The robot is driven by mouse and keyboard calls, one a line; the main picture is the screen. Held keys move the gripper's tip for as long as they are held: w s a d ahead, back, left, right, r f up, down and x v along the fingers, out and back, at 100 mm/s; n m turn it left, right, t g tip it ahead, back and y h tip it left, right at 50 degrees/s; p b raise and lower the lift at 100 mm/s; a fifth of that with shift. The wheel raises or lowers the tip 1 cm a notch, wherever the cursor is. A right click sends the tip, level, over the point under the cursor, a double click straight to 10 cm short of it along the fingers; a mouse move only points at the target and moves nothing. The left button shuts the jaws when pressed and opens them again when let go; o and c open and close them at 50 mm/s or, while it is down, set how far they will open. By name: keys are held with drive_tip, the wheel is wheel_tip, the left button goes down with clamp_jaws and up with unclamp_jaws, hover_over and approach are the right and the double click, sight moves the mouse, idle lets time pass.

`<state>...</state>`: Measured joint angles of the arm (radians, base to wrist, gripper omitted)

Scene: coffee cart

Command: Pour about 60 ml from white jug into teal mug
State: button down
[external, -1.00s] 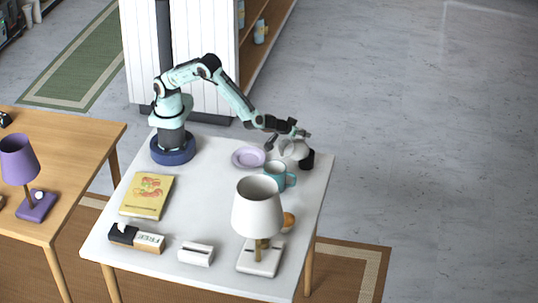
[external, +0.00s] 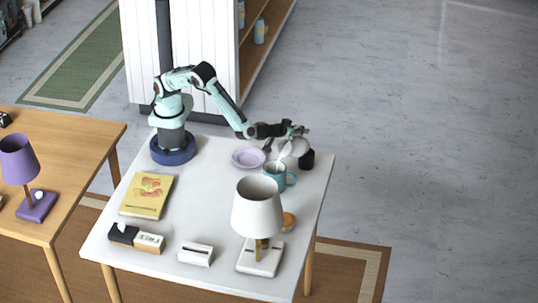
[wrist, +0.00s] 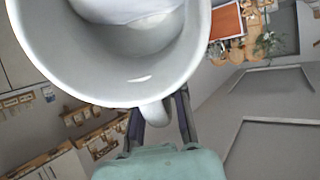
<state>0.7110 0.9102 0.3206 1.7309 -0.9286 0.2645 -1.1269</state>
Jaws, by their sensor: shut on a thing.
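My gripper (external: 299,131) is shut on the handle of the white jug (external: 296,147). The jug is held tilted above and beside the teal mug (external: 276,181), with its lower-left side toward the mug's mouth. A thin pale streak shows between jug and mug and looks like falling liquid. The mug stands upright on the white table; its inside level is too small to tell. In the wrist view the jug's wide rim and inside (wrist: 110,65) fill the top, with pale liquid toward the upper edge. The gripper fingers (wrist: 158,118) are at its handle.
A lilac plate (external: 248,158) lies left of the mug, and a black object (external: 307,160) stands right of the jug. A white-shaded lamp (external: 258,208) and an orange item (external: 289,222) stand in front. A yellow book (external: 147,196) lies at left. The table's middle is clear.

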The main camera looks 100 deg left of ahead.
sight(296, 128)
drive_tip(key=shift+s+d+r+t+y, duration=0.2)
drive_tip(key=shift+d+r+t+y, duration=0.1)
drive_tip(key=shift+r+t+y, duration=0.15)
idle(1.1)
drive_tip(key=shift+s+d+r+t+y, duration=0.15)
drive_tip(key=shift+s+d+r+y, duration=0.15)
drive_tip(key=shift+d, duration=0.1)
drive_tip(key=shift+s+d+r+t+y, duration=0.1)
drive_tip(key=shift+s+d+r+y, duration=0.15)
drive_tip(key=shift+d, duration=0.15)
idle(0.5)
drive_tip(key=w+a+f+g+h, duration=0.2)
drive_tip(key=f+h, duration=0.1)
drive_tip(key=shift+a, duration=0.4)
drive_tip(key=shift+w+a+f+g+h, duration=0.1)
drive_tip(key=shift+a+f+g+h, duration=0.2)
drive_tip(key=shift+f+h, duration=0.3)
drive_tip(key=shift+w+a+f+g+h, duration=0.15)
drive_tip(key=shift+f+g+h, duration=0.25)
drive_tip(key=shift+f+h, duration=0.2)
drive_tip(key=shift+g+h, duration=0.3)
drive_tip(key=shift+h, duration=0.1)
drive_tip(key=shift+w+a, duration=0.1)
